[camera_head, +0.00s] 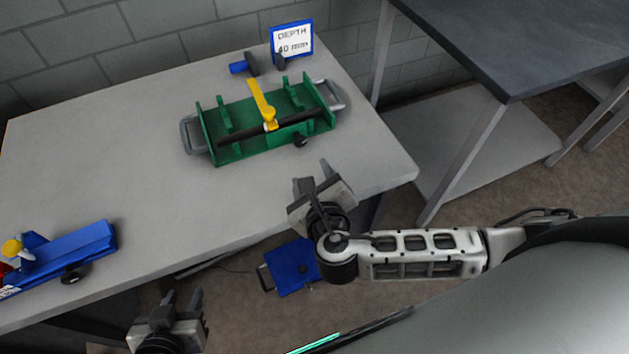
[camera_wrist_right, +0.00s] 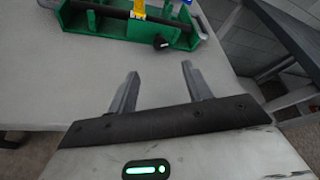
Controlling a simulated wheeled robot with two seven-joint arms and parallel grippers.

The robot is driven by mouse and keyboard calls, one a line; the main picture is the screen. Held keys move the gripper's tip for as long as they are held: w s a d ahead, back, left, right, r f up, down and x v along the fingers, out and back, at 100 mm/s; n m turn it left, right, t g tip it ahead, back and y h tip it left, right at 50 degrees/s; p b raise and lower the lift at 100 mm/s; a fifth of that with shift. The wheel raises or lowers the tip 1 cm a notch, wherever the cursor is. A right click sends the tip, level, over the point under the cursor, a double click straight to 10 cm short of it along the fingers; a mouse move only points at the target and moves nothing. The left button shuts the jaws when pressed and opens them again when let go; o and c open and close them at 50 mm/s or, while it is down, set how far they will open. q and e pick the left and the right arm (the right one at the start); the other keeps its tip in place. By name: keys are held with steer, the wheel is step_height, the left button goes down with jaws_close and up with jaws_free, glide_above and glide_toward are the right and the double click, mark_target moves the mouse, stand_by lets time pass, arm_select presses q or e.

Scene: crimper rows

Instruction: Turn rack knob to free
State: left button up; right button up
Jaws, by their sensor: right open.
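The green rack (camera_head: 235,146) stands on the grey table with a black bar and a yellow lever (camera_head: 262,98) across it. Its black knob (camera_head: 300,140) is on the near side, towards the right end. The knob also shows at the top of the right wrist view (camera_wrist_right: 160,42), beyond the fingertips. My right gripper (camera_head: 312,180) is open and empty near the table's front edge, short of the knob and not touching it. Its spread fingers show in the wrist view (camera_wrist_right: 160,72). My left gripper (camera_head: 183,298) is low in front of the table, fingers apart and empty.
A blue tool (camera_head: 80,250) with a yellow part and black knob lies at the table's left front. A sign reading "DEPTH 40 mm" (camera_head: 292,42) stands behind the rack. A blue bin (camera_head: 290,268) is below the table edge. The tabletop before the rack is clear.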

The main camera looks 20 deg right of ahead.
steer(key=shift+v, duration=1.1)
steer(key=shift+s+f, duration=0.1)
